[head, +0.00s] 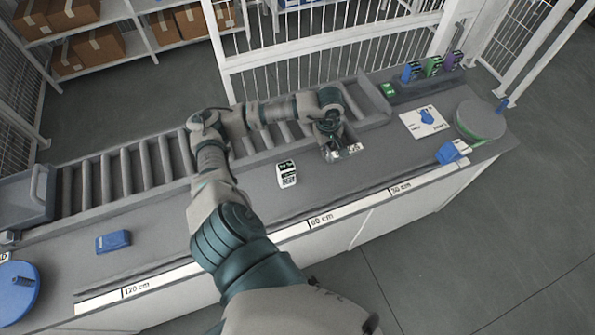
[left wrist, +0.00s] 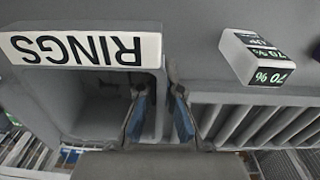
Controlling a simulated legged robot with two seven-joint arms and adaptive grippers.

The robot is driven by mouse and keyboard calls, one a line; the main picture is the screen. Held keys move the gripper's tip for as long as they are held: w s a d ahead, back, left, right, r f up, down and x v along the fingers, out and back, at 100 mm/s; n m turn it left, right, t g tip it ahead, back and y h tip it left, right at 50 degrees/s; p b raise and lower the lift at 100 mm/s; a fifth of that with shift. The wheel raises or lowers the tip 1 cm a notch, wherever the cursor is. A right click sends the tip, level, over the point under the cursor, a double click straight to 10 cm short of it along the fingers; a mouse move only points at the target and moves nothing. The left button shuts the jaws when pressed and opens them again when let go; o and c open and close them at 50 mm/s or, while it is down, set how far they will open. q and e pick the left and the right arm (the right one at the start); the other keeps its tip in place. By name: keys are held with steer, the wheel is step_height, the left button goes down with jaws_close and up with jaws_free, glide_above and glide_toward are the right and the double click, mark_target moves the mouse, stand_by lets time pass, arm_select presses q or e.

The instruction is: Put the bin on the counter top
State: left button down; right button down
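A grey bin (head: 374,102) sits at the right end of the roller conveyor in the head view, partly hidden by my left arm. In the left wrist view the bin (left wrist: 100,84) is upside down, with a white label reading RINGS. My left gripper (head: 333,150) is over the bin's near left side. In the left wrist view its fingers (left wrist: 157,100) are apart, on either side of the bin's side wall; contact is unclear. The grey counter top (head: 225,213) runs along the front of the conveyor. My right gripper is out of view.
A small labelled white box (head: 287,174) stands on the counter, left of the gripper. A blue block (head: 113,241), another grey bin (head: 22,198) and a blue disc (head: 14,291) are at left. A round grey-green stand (head: 481,119) is at right. A white fence (head: 300,62) stands behind.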

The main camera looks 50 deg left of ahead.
arm_select(q)
step_height(320, 180, down, 6)
steer(key=shift+s+d+r+p, duration=0.1)
steer(key=shift+s+r+p, duration=0.1)
steer(key=shift+p, duration=0.1)
steer(key=shift+f, duration=2)
steer(key=c, duration=1.3)
jaws_free()
steer(key=shift+r, duration=0.15)
step_height(320, 180, up, 12)
steer(key=shift+f+b, duration=0.1)
steer(key=shift+b, duration=0.4)
steer(key=shift+s+f, duration=0.1)
